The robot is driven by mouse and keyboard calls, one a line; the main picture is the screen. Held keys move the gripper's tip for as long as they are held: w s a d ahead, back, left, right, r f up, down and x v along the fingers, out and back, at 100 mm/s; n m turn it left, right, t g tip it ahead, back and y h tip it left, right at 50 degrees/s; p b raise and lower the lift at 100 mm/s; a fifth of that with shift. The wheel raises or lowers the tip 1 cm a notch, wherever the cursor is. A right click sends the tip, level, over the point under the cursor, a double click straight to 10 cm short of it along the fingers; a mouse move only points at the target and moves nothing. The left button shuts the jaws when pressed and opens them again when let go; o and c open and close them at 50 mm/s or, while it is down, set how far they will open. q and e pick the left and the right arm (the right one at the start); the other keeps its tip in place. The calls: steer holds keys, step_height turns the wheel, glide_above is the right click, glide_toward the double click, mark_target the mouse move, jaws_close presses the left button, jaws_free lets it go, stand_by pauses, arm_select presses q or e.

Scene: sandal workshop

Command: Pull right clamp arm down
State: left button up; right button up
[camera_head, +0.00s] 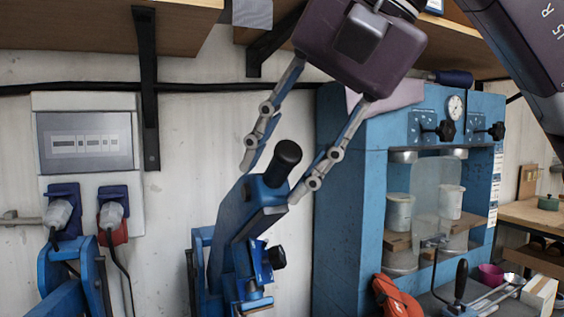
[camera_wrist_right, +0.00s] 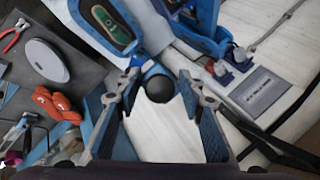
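The right clamp arm (camera_head: 232,230) is a blue metal lever that stands raised and leans to the right, with a black cylindrical knob (camera_head: 283,162) at its upper end. In the right wrist view, the round black knob end (camera_wrist_right: 158,86) lies between the fingers. My right gripper (camera_head: 274,178) reaches down from above with its two fingers open, one on each side of the knob; it also shows in the right wrist view (camera_wrist_right: 160,76). Gaps show between the fingers and the knob, so it is not gripped. My left gripper is not in view.
A blue press cabinet (camera_head: 345,215) stands close to the right of the clamp. Another blue device (camera_head: 72,285) is at the lower left, below a wall socket panel (camera_head: 88,140). Wooden shelves (camera_head: 90,22) hang above. Orange-red items (camera_head: 393,298) lie at the lower right.

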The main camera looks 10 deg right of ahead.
steer(key=shift+r, duration=0.1)
steer(key=v, duration=1.2)
steer(key=shift+c, duration=0.3)
